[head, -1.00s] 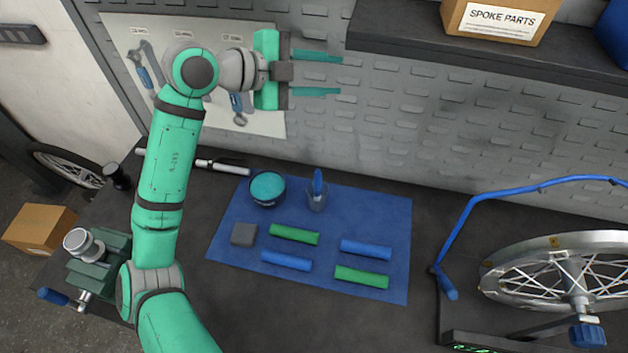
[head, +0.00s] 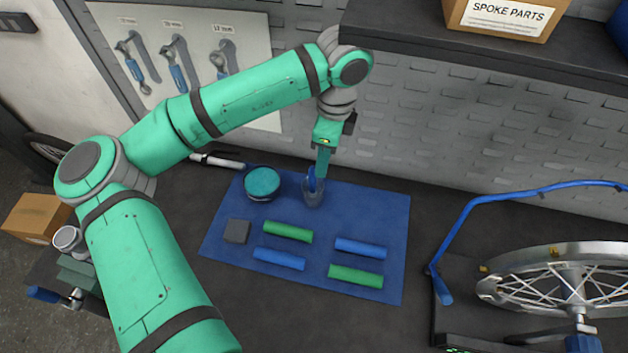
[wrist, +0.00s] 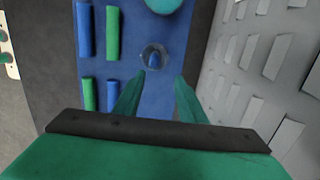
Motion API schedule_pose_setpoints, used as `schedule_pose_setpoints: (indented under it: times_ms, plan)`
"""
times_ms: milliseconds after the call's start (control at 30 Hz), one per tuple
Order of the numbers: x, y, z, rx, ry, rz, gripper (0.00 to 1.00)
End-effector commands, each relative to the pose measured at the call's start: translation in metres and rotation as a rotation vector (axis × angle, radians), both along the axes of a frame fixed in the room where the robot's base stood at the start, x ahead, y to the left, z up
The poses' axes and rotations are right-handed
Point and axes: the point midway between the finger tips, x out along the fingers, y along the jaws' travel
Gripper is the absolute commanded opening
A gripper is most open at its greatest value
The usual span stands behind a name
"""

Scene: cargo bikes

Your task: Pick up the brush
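The brush (head: 311,181) has a blue handle and stands in a clear cup (head: 313,195) at the back of the blue mat (head: 384,209). Its lower end in the cup is hard to make out. In the wrist view the brush (wrist: 152,59) shows end-on as a blue spot inside the round cup (wrist: 156,48). My gripper (head: 322,172) points down just above the cup, its fingers close to the brush handle. In the wrist view my gripper (wrist: 162,82) has its two fingers wide apart with nothing between them. The brush lies beyond the tips, nearer the left finger.
A teal-topped round tin (head: 262,183) stands left of the cup. A grey block (head: 236,231) and several blue and green rolls lie in front on the mat. The pegboard wall (head: 440,130) is close behind. A wheel stand (head: 560,290) is at right.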

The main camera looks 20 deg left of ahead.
Motion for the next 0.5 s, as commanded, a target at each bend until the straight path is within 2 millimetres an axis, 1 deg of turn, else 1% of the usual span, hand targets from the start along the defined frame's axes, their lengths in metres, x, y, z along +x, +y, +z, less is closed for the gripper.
schedule_pose_setpoints:
  times_ms: [33,100,233,500]
  plan:
    - [-0.001,0.008,0.003,0.018,0.003,0.006,0.37]
    - [-0.002,0.012,0.005,0.032,0.007,0.008,0.37]
    - [-0.002,0.012,0.003,0.038,0.010,0.004,0.37]
    - [-0.003,0.011,-0.021,0.036,0.009,-0.003,0.37]
